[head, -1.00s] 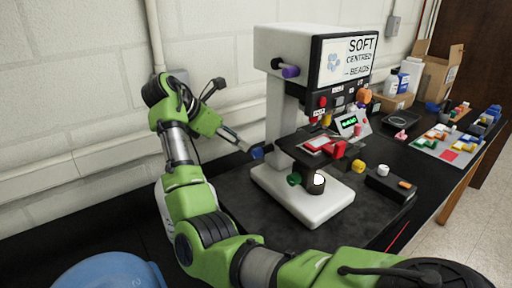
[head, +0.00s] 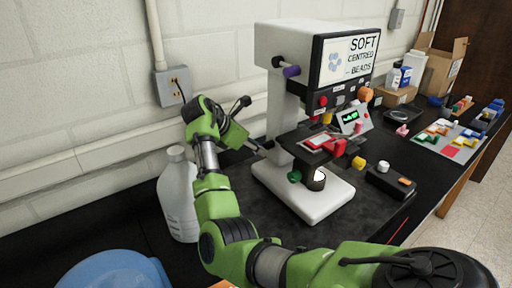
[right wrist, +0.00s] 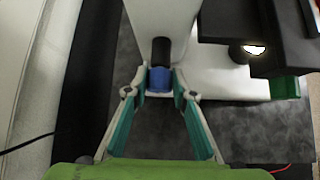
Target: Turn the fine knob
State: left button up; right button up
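The microscope-like machine (head: 268,54) stands on the black bench, with a white column and base. A blue knob (right wrist: 160,78) on a dark shaft sticks out from its side in the right wrist view. My right gripper (right wrist: 159,82) has its fingertips on both sides of this knob and appears shut on it. In the head view my right gripper (head: 264,148) is beside the column and the blue knob is hidden there. A purple knob (head: 291,71) sits higher up and a green knob (head: 294,176) lower down. No label shows which is the fine knob. My left gripper is not in view.
A white jug (head: 178,195) stands behind my right arm, and a blue round object (head: 112,272) is at the lower left. A black box (head: 391,184) with knobs stands right of the base. Cartons, bottles and a block board (head: 428,150) fill the right side.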

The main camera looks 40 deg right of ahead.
jog(key=c, duration=0.3)
jog(key=shift+c, duration=0.2)
jog(key=shift+s+r+m+t+p, duration=0.15)
jog(key=shift+m+t+p, duration=0.25)
jog(key=shift+t+p, duration=0.55)
jog(key=shift+s+m+t+h+p, duration=0.25)
jog(key=shift+m+t+p, duration=0.25)
jog(key=shift+t+p, duration=0.45)
jog(key=shift+f+m+t+h+p, duration=0.35)
jog(key=shift+m+t+p, duration=0.15)
jog(key=shift+t, duration=0.2)
jog(key=shift+s+f+m+t+h, duration=0.1)
jog(key=shift+m+t+h, duration=0.2)
jog(key=shift+m+t, duration=0.45)
jog(key=shift+t, duration=0.25)
jog(key=o, duration=1.1)
